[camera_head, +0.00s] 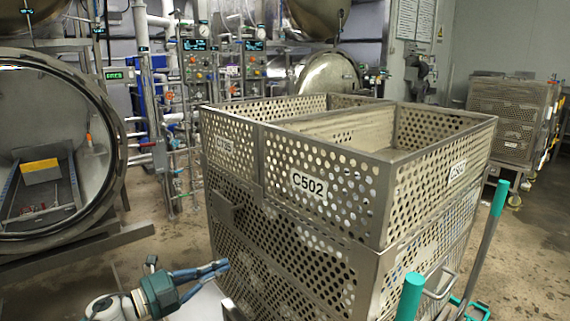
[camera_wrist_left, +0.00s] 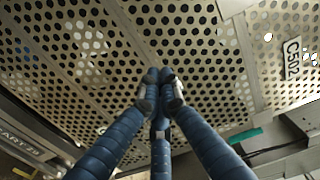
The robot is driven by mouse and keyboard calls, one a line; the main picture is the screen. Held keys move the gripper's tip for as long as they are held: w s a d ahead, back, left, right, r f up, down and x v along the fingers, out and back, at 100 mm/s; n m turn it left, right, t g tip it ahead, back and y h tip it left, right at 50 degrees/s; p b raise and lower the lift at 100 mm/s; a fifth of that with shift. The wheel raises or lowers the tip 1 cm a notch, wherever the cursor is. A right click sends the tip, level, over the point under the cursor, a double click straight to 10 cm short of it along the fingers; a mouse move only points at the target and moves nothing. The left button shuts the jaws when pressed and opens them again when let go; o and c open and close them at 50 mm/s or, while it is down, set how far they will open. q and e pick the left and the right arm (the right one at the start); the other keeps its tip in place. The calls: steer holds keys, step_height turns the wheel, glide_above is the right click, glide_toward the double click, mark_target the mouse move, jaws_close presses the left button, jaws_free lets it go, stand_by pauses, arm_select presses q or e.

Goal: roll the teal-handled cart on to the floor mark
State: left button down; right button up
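The cart shows only in part behind and below its load in the head view. Its teal handle grips (camera_head: 411,295) top upright posts on the near right, with a second teal grip (camera_head: 499,196) farther right. Perforated metal baskets (camera_head: 310,240), labelled C502, sit stacked on it. My left gripper (camera_head: 224,267) is beside the baskets' lower left side. In the left wrist view its blue fingers (camera_wrist_left: 160,78) come together at the tips, with nothing visible between them, in front of the perforated wall (camera_wrist_left: 200,50). Contact cannot be told. My right gripper and the floor mark are not in view.
An open round retort (camera_head: 95,150) with a tray inside stands at the left. Pipes and gauges (camera_head: 200,75) line the back. Another basket stack (camera_head: 510,115) stands at the back right. Bare floor (camera_head: 530,245) shows to the right of the cart.

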mark_target(262, 245)
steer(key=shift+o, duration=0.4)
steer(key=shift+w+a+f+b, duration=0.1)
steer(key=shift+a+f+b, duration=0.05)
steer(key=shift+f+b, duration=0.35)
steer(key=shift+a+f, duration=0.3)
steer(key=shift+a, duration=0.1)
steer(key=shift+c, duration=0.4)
arm_select(q)
steer(key=shift+b+x, duration=1.15)
steer(key=shift+x, duration=4.3)
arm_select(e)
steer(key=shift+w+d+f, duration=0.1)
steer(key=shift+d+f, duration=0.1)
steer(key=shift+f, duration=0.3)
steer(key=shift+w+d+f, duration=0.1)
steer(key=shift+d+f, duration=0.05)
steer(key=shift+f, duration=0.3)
arm_select(q)
steer(key=shift+f, duration=0.1)
steer(key=shift+d, duration=0.2)
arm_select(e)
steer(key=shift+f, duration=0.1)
arm_select(q)
steer(key=shift+w+d, duration=0.1)
steer(key=shift+w, duration=0.05)
steer(key=shift+b, duration=0.35)
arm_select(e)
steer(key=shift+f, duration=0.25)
